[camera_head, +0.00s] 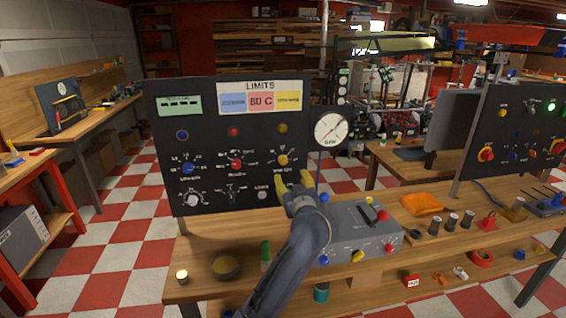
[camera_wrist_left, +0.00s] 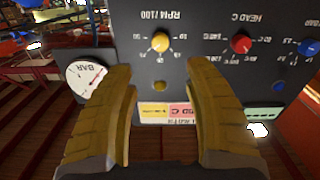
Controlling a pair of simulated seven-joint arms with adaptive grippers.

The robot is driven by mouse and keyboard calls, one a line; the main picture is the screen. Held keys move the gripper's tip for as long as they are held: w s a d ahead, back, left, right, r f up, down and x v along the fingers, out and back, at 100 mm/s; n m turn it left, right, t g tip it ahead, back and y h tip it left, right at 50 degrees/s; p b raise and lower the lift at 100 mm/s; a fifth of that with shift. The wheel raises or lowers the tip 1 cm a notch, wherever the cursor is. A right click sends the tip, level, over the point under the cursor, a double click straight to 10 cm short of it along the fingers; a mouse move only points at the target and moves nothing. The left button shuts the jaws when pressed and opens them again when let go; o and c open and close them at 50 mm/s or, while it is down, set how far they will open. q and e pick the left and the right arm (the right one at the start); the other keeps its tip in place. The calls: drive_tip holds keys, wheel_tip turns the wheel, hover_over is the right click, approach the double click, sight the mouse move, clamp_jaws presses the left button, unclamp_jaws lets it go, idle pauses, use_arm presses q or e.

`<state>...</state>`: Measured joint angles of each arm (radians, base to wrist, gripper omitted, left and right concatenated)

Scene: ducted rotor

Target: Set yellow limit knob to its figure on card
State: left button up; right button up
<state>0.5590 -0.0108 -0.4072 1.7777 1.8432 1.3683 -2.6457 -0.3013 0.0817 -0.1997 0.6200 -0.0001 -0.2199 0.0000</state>
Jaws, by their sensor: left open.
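The LIMITS card (camera_head: 260,85) is at the panel's top, with blue, pink and yellow fields. The pink one reads 80 C; the yellow field's figure (camera_wrist_left: 153,110) is too small to read. My left gripper (camera_head: 294,182) is open and empty in front of the panel, its fingers (camera_wrist_left: 160,78) apart and clear of the knob. My right gripper is not in view.
Red (camera_head: 236,164) and blue (camera_head: 188,168) knobs sit left of the yellow one. A round gauge (camera_head: 331,128) stands at the panel's right edge. A grey box with knobs (camera_head: 365,228) is on the bench to the right of my forearm.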

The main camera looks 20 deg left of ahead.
sight(284, 162)
use_arm(q)
drive_tip(key=x, duration=1.3)
drive_tip(key=shift+w+a, duration=0.1)
drive_tip(key=shift+o, duration=0.2)
clamp_jaws()
